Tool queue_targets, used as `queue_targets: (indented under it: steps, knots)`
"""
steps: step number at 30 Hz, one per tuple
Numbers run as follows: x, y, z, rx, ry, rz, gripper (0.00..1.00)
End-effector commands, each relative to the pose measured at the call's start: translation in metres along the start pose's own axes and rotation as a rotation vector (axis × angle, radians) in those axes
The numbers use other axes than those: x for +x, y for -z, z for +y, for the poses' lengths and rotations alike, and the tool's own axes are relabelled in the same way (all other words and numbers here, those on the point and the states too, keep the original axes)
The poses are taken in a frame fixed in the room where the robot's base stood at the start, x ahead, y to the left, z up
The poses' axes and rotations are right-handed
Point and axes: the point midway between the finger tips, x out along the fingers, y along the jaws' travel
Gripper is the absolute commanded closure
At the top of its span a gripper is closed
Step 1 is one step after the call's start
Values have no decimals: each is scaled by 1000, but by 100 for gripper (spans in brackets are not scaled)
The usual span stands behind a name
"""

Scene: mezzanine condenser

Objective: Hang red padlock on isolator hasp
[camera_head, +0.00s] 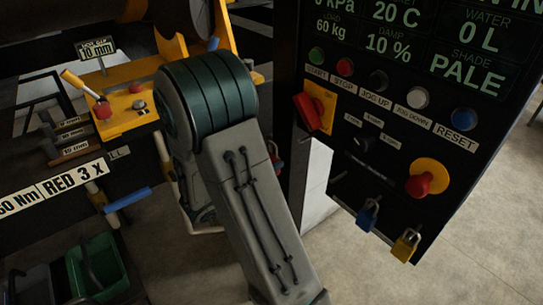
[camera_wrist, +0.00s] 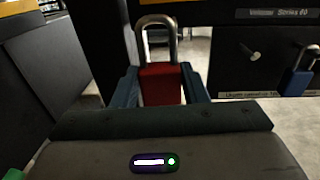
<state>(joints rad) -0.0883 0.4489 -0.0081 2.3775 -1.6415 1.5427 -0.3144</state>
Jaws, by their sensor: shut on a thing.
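The red padlock (camera_wrist: 161,84) is upright in the wrist view, its steel shackle loop pointing up. My gripper (camera_wrist: 165,90) is shut on its red body, one finger on each side. In the head view my arm hides the gripper and most of the padlock. The isolator is the red rotary handle (camera_head: 312,111) on a yellow plate, on the left side of the black control panel (camera_head: 345,150). I cannot make out its hasp clearly. The padlock's shackle appears free of any hasp.
A blue padlock (camera_head: 368,214) and a yellow padlock (camera_head: 406,244) hang along the panel's lower edge. The blue one also shows at the right of the wrist view (camera_wrist: 298,80). A red emergency button (camera_head: 420,184) sticks out at right. A green bin (camera_head: 97,266) stands lower left.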

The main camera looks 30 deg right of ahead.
Motion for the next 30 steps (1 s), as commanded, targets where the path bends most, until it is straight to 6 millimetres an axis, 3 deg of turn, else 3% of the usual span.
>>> queue_targets:
  steps: [6,30]
  knots:
    - [4,-5,-15,0,81,-1,90]
    - [48,0,-18,1,81,-2,90]
